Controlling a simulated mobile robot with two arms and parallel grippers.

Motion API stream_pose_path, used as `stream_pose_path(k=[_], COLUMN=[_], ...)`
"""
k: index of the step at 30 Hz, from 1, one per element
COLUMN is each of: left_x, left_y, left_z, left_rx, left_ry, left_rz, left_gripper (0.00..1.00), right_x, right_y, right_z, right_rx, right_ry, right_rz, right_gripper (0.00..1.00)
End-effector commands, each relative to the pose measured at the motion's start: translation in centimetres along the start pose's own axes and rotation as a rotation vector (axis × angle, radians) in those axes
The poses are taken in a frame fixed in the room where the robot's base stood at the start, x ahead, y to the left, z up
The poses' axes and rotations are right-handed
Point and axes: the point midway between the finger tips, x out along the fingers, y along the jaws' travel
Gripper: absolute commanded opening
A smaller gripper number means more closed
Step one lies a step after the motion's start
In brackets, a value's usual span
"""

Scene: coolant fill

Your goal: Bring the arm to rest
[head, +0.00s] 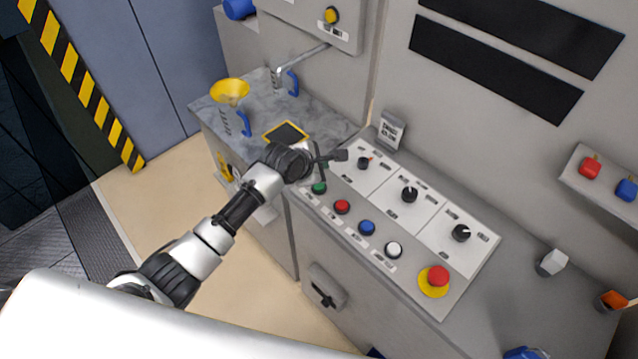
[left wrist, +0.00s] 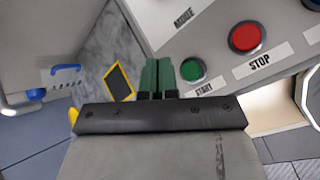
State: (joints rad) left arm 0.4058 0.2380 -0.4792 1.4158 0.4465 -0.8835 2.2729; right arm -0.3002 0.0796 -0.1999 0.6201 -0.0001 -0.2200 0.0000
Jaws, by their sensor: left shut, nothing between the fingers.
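My left arm reaches in from the lower left in the head view. My left gripper (head: 338,157) is over the upper left part of the control panel (head: 385,225), close to the green button (head: 319,188). In the left wrist view the fingers (left wrist: 158,74) are together and empty. They appear just left of the green button (left wrist: 192,70), which is labelled START; I cannot tell whether they touch the panel. The red STOP button (left wrist: 244,37) is further right. My right gripper is not in view.
The panel also has a blue button (head: 367,228), a white button (head: 393,250), several black knobs and a red emergency button (head: 438,276). A yellow funnel (head: 230,92) and blue-handled items stand on the grey counter (head: 300,105). Tan floor (head: 150,205) is clear at left.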

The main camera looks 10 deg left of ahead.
Motion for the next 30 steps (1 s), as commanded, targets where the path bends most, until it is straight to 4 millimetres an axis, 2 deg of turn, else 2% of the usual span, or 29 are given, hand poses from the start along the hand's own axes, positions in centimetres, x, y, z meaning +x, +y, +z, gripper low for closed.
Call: stream_pose_path(k=[12,16,20,23,30], left_x=[0.0,-0.3,-1.3,-2.9,-7.8], left_y=[0.0,-0.8,-3.5,-6.3,-12.2], left_z=[0.0,-0.1,-0.5,-1.1,-3.2], left_rx=[0.001,0.043,0.205,0.395,0.871], left_ry=[0.0,0.002,0.013,0.024,0.049], left_rz=[0.0,-0.009,-0.042,-0.078,-0.175], left_gripper=[0.0,0.0,0.0,0.0,0.0], right_x=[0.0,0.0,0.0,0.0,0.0], right_y=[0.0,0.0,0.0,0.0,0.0], right_z=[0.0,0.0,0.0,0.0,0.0], right_rx=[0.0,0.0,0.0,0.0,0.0], right_ry=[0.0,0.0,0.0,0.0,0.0], right_rz=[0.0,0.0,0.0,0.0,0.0], right_gripper=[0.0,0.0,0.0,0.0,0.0])
